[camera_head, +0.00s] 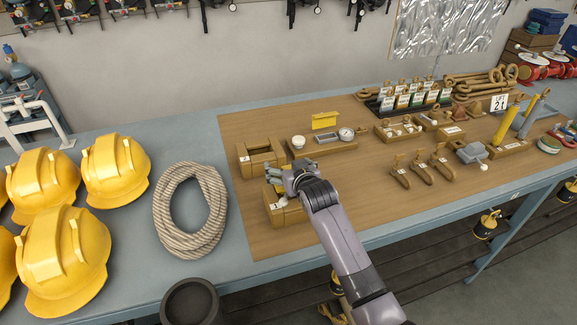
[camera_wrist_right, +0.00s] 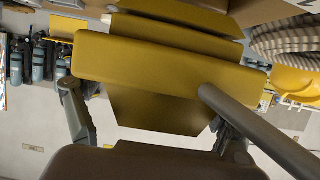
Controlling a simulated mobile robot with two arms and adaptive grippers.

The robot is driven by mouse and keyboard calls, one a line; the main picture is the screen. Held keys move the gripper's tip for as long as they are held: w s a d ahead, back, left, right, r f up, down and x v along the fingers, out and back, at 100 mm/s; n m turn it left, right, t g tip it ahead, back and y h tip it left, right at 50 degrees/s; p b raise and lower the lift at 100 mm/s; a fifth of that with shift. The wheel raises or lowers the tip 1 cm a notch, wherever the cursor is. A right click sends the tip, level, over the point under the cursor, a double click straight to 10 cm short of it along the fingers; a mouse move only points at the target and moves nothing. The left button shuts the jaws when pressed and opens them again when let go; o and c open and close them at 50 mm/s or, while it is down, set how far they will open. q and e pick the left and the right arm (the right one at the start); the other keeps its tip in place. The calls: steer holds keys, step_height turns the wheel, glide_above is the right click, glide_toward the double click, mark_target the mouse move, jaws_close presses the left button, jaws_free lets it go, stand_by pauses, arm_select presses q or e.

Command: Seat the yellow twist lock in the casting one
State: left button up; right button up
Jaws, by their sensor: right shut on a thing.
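My right gripper (camera_head: 274,173) reaches in from the lower right and is over the left part of the brown mat. In the wrist view it is shut on the yellow twist lock (camera_wrist_right: 165,62), a broad yellow block with a grey rod sticking out. In the head view the gripper hides most of the twist lock. Just behind the gripper stands a brown, box-like casting (camera_head: 249,172) with an open top. A second brown casting (camera_head: 290,214) stands in front, partly covered by the gripper. Their labels are too small to read. My left gripper is not in view.
A coiled rope (camera_head: 166,212) and yellow helmets (camera_head: 62,255) lie to the left. A tray with a gauge (camera_head: 345,134) stands behind right of the gripper. Brown shackle-like parts (camera_head: 420,171) lie to the right. The mat's front middle is bare.

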steer(key=shift+f+b, duration=1.25)
steer(key=shift+f, duration=0.7)
steer(key=o, duration=1.4)
steer(key=shift+c, duration=0.2)
steer(key=shift+o, duration=1.1)
steer(key=shift+f, duration=0.2)
steer(key=v, duration=1.2)
steer(key=shift+r, duration=0.2)
steer(key=shift+s+f, duration=0.1)
steer(key=shift+s, duration=0.05)
